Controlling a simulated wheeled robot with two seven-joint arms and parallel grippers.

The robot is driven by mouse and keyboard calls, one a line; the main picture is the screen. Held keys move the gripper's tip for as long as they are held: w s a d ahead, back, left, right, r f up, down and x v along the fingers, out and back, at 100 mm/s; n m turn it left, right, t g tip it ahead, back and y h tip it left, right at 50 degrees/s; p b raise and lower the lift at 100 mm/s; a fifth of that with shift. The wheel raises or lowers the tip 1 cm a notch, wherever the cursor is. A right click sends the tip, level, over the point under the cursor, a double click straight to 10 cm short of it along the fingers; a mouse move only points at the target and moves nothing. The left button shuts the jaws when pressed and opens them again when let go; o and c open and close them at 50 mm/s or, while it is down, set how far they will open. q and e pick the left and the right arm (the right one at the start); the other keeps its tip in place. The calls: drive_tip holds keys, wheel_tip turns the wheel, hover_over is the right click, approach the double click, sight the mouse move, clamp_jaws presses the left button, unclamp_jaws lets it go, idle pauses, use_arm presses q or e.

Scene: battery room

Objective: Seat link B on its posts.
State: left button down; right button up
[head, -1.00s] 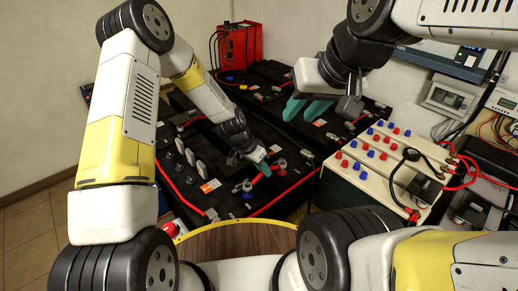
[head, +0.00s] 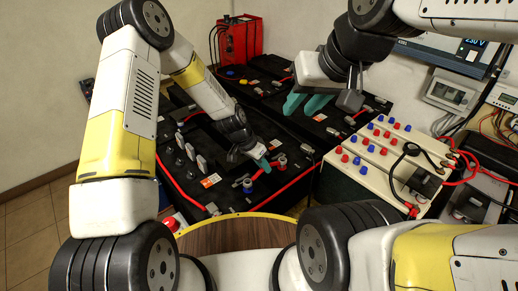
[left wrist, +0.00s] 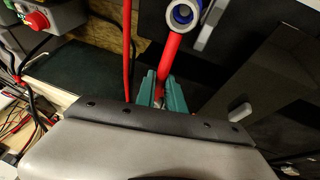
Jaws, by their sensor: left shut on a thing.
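Link B looks to be the short red link in the left wrist view (left wrist: 170,52); I cannot read a label. My left gripper (left wrist: 162,92) is shut on it. In that view its far end reaches a grey round post top with a blue collar (left wrist: 183,13); I cannot tell whether it is around the post or only beside it. In the head view my left gripper (head: 262,163) is low over the black battery, between a blue-collared post (head: 247,186) and a grey post (head: 281,161). My right gripper (head: 306,105) is open and empty above the batteries behind.
Black batteries (head: 225,199) with red cables fill the bench. A beige box with red and blue terminals (head: 368,165) stands to the right. A red unit (head: 240,38) is at the back. A round wooden top with a yellow rim (head: 235,236) is in front.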

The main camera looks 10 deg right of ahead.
use_arm(q)
drive_tip(key=shift+f, duration=1.2)
idle(1.8)
drive_tip(key=c, duration=0.9)
unclamp_jaws()
drive_tip(key=shift+c, duration=0.2)
drive_tip(key=shift+r, duration=0.1)
drive_tip(key=shift+r, duration=3.9)
